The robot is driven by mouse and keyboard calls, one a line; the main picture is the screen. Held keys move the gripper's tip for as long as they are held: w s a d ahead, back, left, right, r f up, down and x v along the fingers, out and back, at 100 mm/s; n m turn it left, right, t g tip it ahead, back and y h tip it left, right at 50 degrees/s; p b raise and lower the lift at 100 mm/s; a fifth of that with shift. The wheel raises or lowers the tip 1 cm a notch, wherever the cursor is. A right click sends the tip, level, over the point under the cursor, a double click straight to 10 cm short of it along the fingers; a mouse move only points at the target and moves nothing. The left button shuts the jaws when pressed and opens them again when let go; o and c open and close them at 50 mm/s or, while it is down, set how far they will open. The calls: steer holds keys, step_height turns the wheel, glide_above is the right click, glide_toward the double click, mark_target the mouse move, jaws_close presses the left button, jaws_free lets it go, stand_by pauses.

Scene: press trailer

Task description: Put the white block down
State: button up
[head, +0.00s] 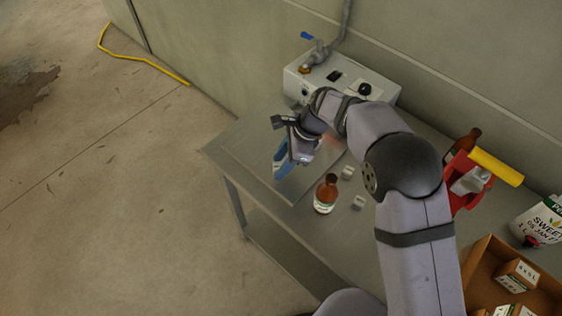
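Two small whitish blocks rest on the grey table, one (347,172) right of my gripper and one (358,202) a little nearer, beside the brown bottle. My gripper (290,160) is over the shiny plate at the table's left part, pointing down. A blue strip shows at its left side. The view is too small to tell how far apart the fingers are. I cannot make out any white block between them; the space there is partly hidden by the gripper itself.
A brown bottle (326,194) stands near the front edge. A white box with valve and knobs (345,80) stands at the back. At right are a red and yellow tool (478,178), another brown bottle (468,140), a white pouch (541,219) and a cardboard box (480,263).

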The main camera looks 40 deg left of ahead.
steer(key=shift+r, duration=0.1)
steer(key=b+v, duration=0.2)
steer(key=v, duration=1)
steer(key=shift+b, duration=0.4)
steer(key=shift+r, duration=0.1)
steer(key=s+d+r+n+y+p, duration=0.1)
steer(key=s+d+p, duration=0.1)
steer(key=d, duration=0.8)
steer(key=s+d+r+n+p, duration=0.1)
steer(key=d+p, duration=0.2)
steer(key=d, duration=0.7)
steer(key=s+d+f+n+t+h+b, duration=0.1)
steer(key=d+f+n+h+b, duration=0.1)
steer(key=d, duration=1)
steer(key=s+d+f+n+t+h+b, duration=0.1)
steer(key=d+f+n, duration=0.4)
steer(key=d, duration=0.8)
steer(key=shift+s+f+t+h+b, duration=0.4)
steer(key=shift+f+t+h+b, duration=0.2)
steer(key=shift+f+b, duration=0.35)
